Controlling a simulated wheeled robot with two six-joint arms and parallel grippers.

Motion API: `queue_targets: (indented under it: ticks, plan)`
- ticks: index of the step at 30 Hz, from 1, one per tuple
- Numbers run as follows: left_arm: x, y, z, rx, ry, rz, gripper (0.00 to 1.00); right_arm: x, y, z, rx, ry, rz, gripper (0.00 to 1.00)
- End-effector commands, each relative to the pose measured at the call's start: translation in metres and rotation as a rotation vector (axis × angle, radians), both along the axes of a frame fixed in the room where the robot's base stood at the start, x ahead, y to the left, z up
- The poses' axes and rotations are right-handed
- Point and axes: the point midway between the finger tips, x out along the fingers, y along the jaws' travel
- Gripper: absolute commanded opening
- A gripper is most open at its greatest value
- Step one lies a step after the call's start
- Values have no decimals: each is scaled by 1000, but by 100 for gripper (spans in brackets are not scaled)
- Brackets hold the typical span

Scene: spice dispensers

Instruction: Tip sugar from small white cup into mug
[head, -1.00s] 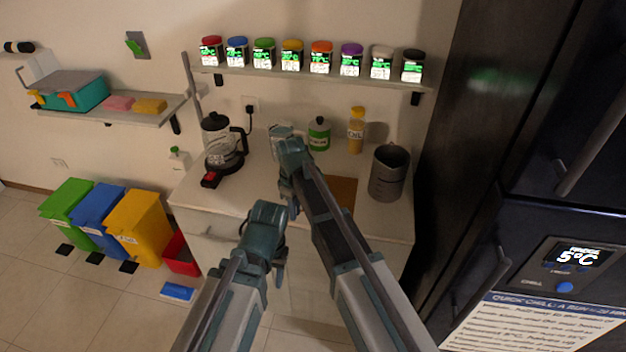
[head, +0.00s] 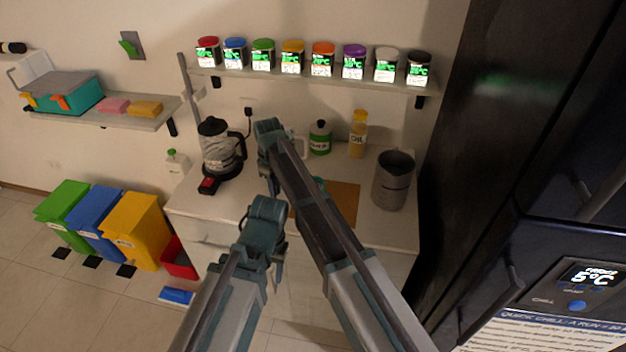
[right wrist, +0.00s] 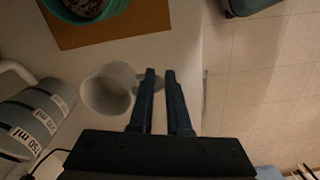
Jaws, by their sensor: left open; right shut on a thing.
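The small white cup (right wrist: 106,90) shows in the right wrist view, left of the fingers. My right gripper (right wrist: 160,74) is shut on its handle side. In the head view my right gripper (head: 271,188) is over the left part of the counter, and the cup is hidden there. A teal mug (right wrist: 128,4) with dark contents stands on the brown mat at the top of the wrist view, cut off by the edge. In the head view only a bit of teal (head: 321,181) shows beside my arm. My left gripper (head: 277,275) is open and empty, low in front of the counter.
A glass coffee pot (head: 221,150) stands left of my right gripper. The brown mat (head: 342,202) lies right of it. A grey container (head: 392,182), a green-labelled bottle (head: 320,138) and an oil bottle (head: 357,135) stand farther right. The dark fridge (head: 500,120) bounds the right side.

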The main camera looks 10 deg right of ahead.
Motion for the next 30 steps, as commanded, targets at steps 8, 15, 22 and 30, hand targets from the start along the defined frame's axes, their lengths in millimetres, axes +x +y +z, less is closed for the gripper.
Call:
queue_targets:
  ticks: [8, 15, 22, 30]
  plan:
    - [0, 0, 0, 0, 0, 0, 50, 7, 6, 0, 0, 0, 0, 0]
    - [0, 0, 1, 0, 0, 0, 50, 6, 5, 1, 6, -2, 0, 0]
    - [0, 0, 2, 0, 0, 0, 50, 2, -1, 3, 62, -23, -2, 0]
    - [0, 0, 2, 0, 0, 0, 50, -2, -12, 6, 184, -71, -3, 0]
